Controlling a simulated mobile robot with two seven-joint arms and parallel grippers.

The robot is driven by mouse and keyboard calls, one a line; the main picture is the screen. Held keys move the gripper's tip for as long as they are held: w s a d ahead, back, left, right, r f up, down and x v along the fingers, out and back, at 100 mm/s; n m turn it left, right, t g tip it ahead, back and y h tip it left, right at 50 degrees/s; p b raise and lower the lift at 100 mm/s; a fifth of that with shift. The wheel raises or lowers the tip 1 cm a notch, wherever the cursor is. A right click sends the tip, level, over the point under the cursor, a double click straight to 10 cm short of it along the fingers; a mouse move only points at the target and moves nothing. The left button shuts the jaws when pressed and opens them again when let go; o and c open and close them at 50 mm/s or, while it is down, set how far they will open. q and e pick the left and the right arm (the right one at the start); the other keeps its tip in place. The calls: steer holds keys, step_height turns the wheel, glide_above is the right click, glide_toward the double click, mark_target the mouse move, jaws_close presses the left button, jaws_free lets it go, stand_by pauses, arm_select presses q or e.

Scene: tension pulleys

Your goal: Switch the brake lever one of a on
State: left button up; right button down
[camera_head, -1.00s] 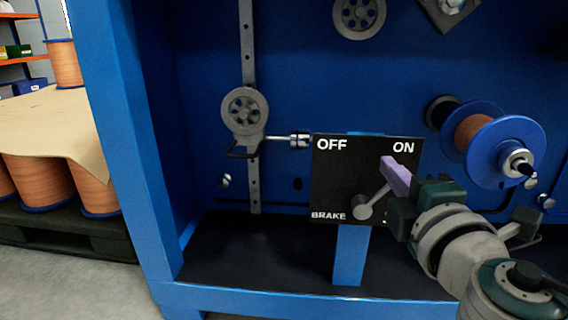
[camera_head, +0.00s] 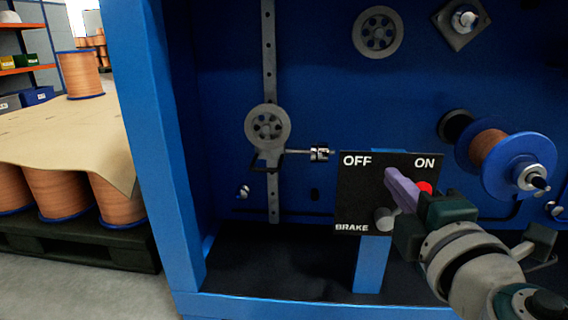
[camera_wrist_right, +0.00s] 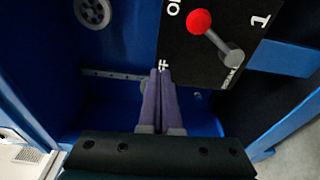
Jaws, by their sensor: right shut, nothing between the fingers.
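The brake panel (camera_head: 352,192) is a black plate marked OFF at upper left, ON at upper right and BRAKE at lower left. Its lever has a grey pivot (camera_head: 384,219) and a red knob (camera_head: 425,187) on the upper right, below the ON mark. My right gripper (camera_head: 390,174) is shut and empty, its purple fingers in front of the panel, left of the knob and hiding part of the lever. In the right wrist view the red knob (camera_wrist_right: 199,21) and grey lever arm show clear of the shut fingertips (camera_wrist_right: 160,72). My left gripper is out of view.
A blue frame post (camera_head: 168,150) stands left of the panel. A grey pulley (camera_head: 267,127) is on a slotted rail, and a copper spool with blue flanges (camera_head: 505,160) is at right. Copper reels (camera_head: 62,192) stand on a pallet at far left.

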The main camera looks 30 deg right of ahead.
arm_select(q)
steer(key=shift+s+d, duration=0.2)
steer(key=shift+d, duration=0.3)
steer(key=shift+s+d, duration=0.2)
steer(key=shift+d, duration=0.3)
arm_select(e)
steer(key=d+v, duration=0.1)
steer(key=v, duration=0.5)
steer(key=shift+s+f, duration=0.2)
steer(key=shift+s, duration=0.2)
